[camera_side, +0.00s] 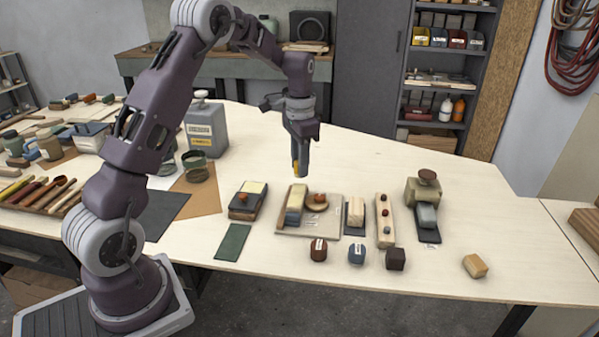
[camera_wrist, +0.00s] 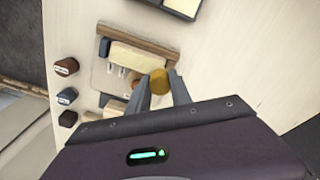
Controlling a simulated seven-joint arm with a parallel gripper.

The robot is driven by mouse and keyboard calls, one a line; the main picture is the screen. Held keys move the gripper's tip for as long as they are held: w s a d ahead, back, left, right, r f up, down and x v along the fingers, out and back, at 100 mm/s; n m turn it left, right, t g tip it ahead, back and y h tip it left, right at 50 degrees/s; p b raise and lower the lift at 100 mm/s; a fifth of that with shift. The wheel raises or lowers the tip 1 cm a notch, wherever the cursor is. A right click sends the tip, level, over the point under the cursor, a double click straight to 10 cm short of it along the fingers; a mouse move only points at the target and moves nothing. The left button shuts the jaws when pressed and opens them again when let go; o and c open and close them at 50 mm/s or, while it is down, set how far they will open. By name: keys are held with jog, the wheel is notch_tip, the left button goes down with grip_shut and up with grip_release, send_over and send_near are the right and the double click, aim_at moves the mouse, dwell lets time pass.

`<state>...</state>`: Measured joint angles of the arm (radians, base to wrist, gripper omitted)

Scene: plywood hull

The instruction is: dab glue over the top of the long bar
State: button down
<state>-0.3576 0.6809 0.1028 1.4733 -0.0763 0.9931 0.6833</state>
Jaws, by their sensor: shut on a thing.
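My gripper (camera_side: 299,160) points down above the table, behind the shallow wooden tray. In the wrist view its fingers (camera_wrist: 160,92) are shut on a small yellow round-ended piece (camera_wrist: 158,82). The fingers hide most of this piece; I cannot tell if it is the glue dabber. It hangs clear of the table.
A small round dish (camera_side: 317,199) sits in the tray right of the bar. A wooden strip with knobs (camera_side: 384,220) stands further right. Small dark blocks (camera_side: 357,253) line the front. The table's back right is clear.

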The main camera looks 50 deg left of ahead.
jog(key=shift+r, duration=2.7)
